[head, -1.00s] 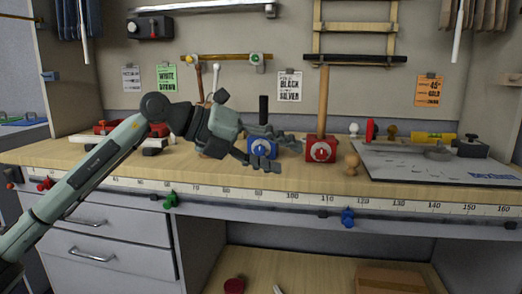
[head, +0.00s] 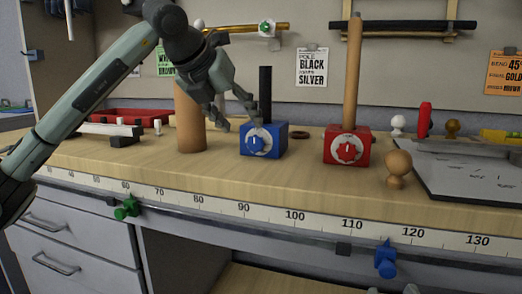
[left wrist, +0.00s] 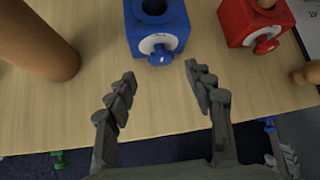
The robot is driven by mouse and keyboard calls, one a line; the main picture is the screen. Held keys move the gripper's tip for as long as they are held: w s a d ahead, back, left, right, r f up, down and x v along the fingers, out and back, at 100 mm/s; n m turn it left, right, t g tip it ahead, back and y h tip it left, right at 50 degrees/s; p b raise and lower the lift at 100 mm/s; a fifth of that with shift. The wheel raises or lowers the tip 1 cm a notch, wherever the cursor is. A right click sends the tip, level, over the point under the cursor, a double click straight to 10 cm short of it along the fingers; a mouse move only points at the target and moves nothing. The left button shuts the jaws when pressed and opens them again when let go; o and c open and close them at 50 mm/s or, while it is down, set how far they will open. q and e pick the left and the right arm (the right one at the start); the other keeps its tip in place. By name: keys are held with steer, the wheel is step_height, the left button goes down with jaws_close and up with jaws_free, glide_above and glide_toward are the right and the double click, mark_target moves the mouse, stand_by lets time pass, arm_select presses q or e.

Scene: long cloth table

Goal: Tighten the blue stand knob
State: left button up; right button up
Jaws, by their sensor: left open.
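The blue stand (head: 272,138) is a blue block on the table with a black pole (head: 265,92) upright in its top. Its blue knob (head: 258,144) sits on a white dial on the front face. In the left wrist view the blue knob (left wrist: 160,57) lies just beyond the fingertips, roughly between their lines. My left gripper (head: 236,120) is open and empty, beside the stand's left side in the head view. Its spread fingers (left wrist: 160,75) also show in the left wrist view, apart from the knob.
A red stand (head: 362,152) with a wooden pole is to the right. A thick brown cylinder (head: 190,125) stands close on the left. A wooden peg (head: 398,168) and a grey board (head: 460,180) lie further right. The tabletop before the blue stand is clear.

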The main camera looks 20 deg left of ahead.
mark_target(254, 140)
arm_select(q)
steer(key=shift+w+d+f, duration=0.1)
steer(key=shift+w+f, duration=0.1)
steer(key=shift+f, duration=0.1)
steer(key=x, duration=0.7)
arm_select(e)
steer(key=shift+s+a+r+t+y, duration=0.15)
steer(key=shift+s+r+t+y, duration=0.1)
steer(key=shift+r, duration=0.3)
steer(key=shift+s+a+r+t+y, duration=0.15)
steer(key=shift+s+r+t, duration=0.1)
steer(key=shift+r, duration=0.3)
arm_select(q)
steer(key=c, duration=1.2)
steer(key=shift+o, duration=0.2)
steer(key=shift+r, duration=0.1)
